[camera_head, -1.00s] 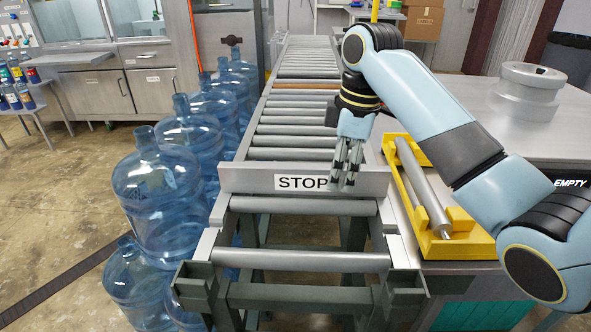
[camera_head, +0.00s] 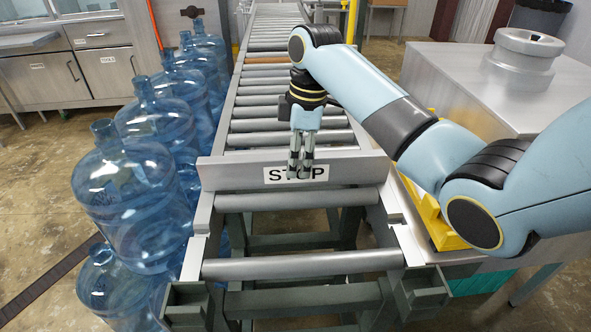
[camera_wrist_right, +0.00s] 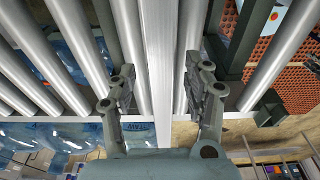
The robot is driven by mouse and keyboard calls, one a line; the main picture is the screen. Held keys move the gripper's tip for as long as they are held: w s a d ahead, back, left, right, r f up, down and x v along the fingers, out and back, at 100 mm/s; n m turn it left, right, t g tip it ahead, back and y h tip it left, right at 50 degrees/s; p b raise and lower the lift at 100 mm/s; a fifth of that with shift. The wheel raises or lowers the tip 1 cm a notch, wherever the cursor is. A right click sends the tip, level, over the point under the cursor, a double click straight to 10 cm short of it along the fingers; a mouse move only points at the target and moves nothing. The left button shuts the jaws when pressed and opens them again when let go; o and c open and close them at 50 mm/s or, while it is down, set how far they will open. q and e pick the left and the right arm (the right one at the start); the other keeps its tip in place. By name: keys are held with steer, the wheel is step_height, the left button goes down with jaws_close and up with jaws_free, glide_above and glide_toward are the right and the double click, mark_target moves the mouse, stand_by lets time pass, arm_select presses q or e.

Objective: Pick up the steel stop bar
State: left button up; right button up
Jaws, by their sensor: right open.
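The steel stop bar (camera_head: 230,177) is a flat grey plate with a black-on-white STOP label. It lies across the near end of the roller conveyor. My right gripper (camera_head: 301,172) points down at the middle of the bar, and its fingers cover part of the label. In the right wrist view the bar (camera_wrist_right: 160,60) runs as a light strip between the two fingers of my right gripper (camera_wrist_right: 160,90), which are spread with a gap on both sides. I cannot tell how far the fingertips reach down past the bar. My left gripper is out of view.
Rollers (camera_head: 285,125) lie behind the bar, and two more rollers (camera_head: 300,264) in front. Large blue jugs (camera_head: 133,195) stand along the conveyor's left side. A yellow frame (camera_head: 432,215), partly hidden by my arm, sits on the right, near a steel table (camera_head: 470,85).

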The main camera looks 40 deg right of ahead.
steer(key=f, duration=0.2)
steer(key=shift+a+f, duration=0.2)
steer(key=shift+f, duration=0.2)
steer(key=c, duration=0.4)
jaws_close()
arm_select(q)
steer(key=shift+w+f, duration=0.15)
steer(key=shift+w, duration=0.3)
